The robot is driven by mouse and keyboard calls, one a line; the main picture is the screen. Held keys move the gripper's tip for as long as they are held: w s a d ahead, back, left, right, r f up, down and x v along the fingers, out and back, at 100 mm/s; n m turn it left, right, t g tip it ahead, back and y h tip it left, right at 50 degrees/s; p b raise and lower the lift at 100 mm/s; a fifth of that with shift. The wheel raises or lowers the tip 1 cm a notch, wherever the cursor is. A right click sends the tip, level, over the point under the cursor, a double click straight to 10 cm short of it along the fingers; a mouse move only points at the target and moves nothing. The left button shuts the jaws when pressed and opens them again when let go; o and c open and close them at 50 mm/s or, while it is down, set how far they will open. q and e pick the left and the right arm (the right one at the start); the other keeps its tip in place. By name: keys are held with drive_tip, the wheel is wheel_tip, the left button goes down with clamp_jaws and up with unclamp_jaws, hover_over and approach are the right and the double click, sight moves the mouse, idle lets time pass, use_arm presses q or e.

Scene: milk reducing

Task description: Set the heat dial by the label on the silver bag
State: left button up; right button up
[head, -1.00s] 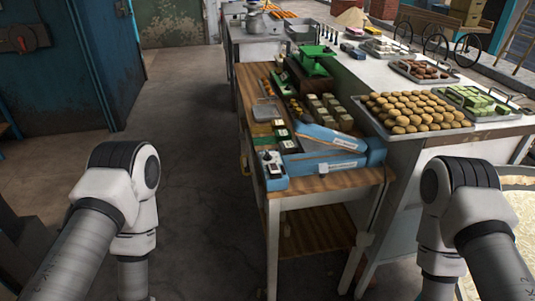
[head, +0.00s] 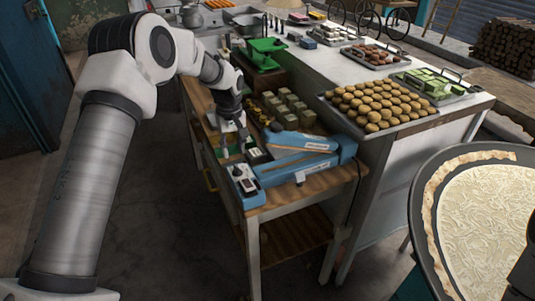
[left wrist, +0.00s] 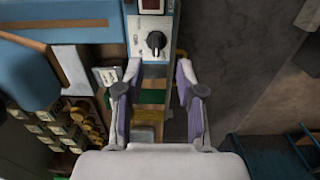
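The heat dial (left wrist: 156,41) is a black knob on a white panel with a red display (left wrist: 153,3) above it. This blue-and-white control unit (head: 245,186) sits at the near left corner of the wooden table. My left gripper (head: 234,149) is above the table's left edge, just behind the unit. In the left wrist view my left gripper (left wrist: 160,67) is open and empty, its fingertips spread just short of the dial and apart from it. I cannot make out a silver bag or its label.
A large round pan of milk (head: 480,230) stands at the right. A tray of round sweets (head: 375,106) lies on the counter behind. The floor at left is clear.

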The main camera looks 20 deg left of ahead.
sight(237, 167)
use_arm(q)
drive_tip(key=shift+w+a+f+p, duration=0.1)
drive_tip(key=shift+w+f+p, duration=0.2)
drive_tip(key=shift+w+f, duration=0.5)
drive_tip(key=f, duration=0.2)
drive_tip(key=f+p, duration=0.2)
drive_tip(key=f, duration=0.1)
drive_tip(key=shift+s+f, duration=0.35)
drive_tip(key=shift+s, duration=0.05)
drive_tip(key=shift+w+f, duration=0.2)
drive_tip(key=shift+s+r, duration=0.1)
drive_tip(key=shift+s, duration=0.05)
clamp_jaws()
use_arm(e)
drive_tip(key=shift+w+r, duration=0.2)
drive_tip(key=shift+r, duration=1)
